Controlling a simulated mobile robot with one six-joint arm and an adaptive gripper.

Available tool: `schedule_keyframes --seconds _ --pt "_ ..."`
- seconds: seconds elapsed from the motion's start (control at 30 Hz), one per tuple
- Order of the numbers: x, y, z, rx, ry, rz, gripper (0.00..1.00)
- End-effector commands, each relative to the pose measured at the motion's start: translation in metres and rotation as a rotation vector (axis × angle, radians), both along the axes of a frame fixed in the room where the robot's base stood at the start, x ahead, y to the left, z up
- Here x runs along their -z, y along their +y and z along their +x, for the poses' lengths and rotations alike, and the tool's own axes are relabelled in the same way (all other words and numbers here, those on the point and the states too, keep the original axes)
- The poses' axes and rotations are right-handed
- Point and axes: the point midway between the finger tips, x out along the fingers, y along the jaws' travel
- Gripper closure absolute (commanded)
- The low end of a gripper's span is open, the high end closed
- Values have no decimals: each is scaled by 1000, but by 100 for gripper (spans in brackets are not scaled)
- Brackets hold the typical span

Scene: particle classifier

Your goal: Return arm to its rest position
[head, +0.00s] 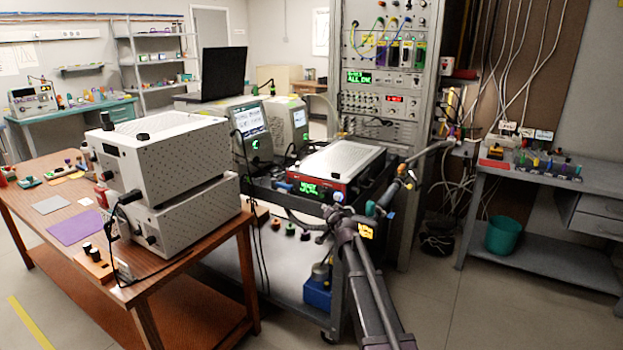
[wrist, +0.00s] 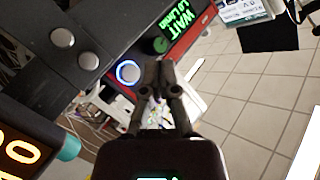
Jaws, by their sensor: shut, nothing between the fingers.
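My gripper (wrist: 158,92) shows in the wrist view with its two dark fingers together and nothing between them. Its tips point toward the front of a red-edged instrument with a green display (wrist: 173,30) and a blue-lit round button (wrist: 128,72). In the head view my dark arm rises from the bottom centre, bends at the cart's right corner and reaches back right. I cannot clearly pick out the fingers there. A red-fronted instrument (head: 337,165) stands on the cart close left of my arm.
A wooden table (head: 180,285) with two stacked white boxes (head: 165,160) is at the left. A tall equipment rack (head: 390,70) stands behind my arm. A grey bench (head: 535,245) with a teal bin (head: 503,236) is at the right. Floor (head: 510,315) is clear at lower right.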

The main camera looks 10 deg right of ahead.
Motion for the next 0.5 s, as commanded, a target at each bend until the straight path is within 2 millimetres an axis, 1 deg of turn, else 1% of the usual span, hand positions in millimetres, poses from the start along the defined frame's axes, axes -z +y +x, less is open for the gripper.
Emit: schedule_keyframes --seconds 0.17,0.27,0.37,0.4,0.47,0.5 --pt "16 14 -32 -78 78 -49 100" --pt "31 24 -60 -144 156 -97 100" --pt "51 33 -95 -214 256 -152 100" --pt "59 36 -111 -240 301 -176 100" --pt "72 38 -134 -278 372 -211 100" --pt "80 39 -150 -300 420 -236 100"
